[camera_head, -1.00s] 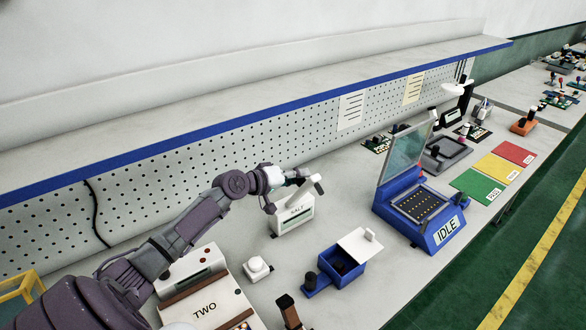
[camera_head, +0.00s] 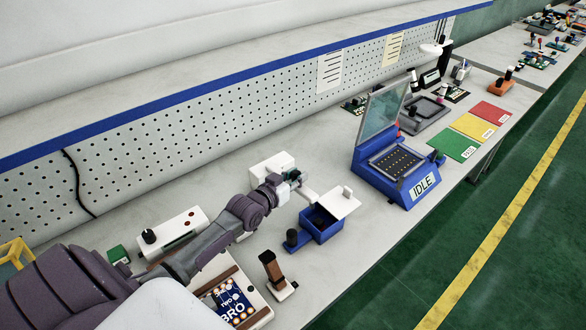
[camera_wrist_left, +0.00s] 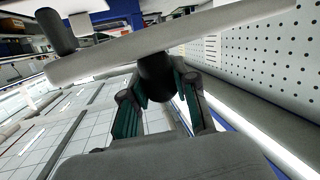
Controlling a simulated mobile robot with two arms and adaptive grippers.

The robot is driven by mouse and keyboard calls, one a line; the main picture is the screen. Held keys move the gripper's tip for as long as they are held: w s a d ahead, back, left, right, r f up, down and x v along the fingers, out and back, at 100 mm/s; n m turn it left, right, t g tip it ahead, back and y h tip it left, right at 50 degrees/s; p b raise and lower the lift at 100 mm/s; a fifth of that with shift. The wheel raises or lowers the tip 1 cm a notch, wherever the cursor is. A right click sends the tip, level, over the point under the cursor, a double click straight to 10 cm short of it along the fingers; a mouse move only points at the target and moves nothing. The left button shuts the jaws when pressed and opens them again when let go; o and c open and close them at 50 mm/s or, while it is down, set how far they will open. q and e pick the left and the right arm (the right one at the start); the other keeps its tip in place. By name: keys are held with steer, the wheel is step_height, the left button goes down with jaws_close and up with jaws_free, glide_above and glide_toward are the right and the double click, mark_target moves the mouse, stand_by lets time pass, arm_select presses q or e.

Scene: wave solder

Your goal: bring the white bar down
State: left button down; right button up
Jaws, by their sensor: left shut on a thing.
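The white bar (camera_head: 308,196) shows in the head view just to the lower right of my left gripper (camera_head: 294,180), in front of a white box (camera_head: 268,163) at the back of the bench. In the left wrist view, the pale bar (camera_wrist_left: 120,55) crosses the top at a slant. A dark round knob (camera_wrist_left: 156,76) under it sits between the teal fingers of my left gripper (camera_wrist_left: 160,97), which is shut on it. My gripper and wrist hide much of the box's front and part of the bar. My right gripper is out of view.
A blue box (camera_head: 322,228) with a white lid stands just right of my left gripper. A blue machine (camera_head: 394,172) reading IDLE is farther right. A brown-handled stand (camera_head: 273,270) and a board fixture (camera_head: 252,312) are in front. A perforated panel (camera_head: 170,145) runs behind.

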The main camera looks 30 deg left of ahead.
arm_select(q)
steer(key=shift+s+d+f+m, duration=0.1)
steer(key=shift+d+f+m, duration=0.1)
steer(key=shift+f, duration=0.2)
steer(key=shift+d+f+m, duration=0.1)
steer(key=shift+f+m, duration=0.1)
steer(key=shift+f, duration=0.2)
steer(key=shift+f+b, duration=0.15)
steer(key=shift+b, duration=0.15)
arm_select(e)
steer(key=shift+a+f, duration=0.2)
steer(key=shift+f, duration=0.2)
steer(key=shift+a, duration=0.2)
arm_select(q)
steer(key=c, duration=0.9)
jaws_free()
steer(key=shift+o, duration=0.2)
steer(key=s+r, duration=0.2)
steer(key=s, duration=0.9)
steer(key=shift+s, duration=0.4)
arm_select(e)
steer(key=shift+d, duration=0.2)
arm_select(q)
steer(key=shift+f, duration=0.1)
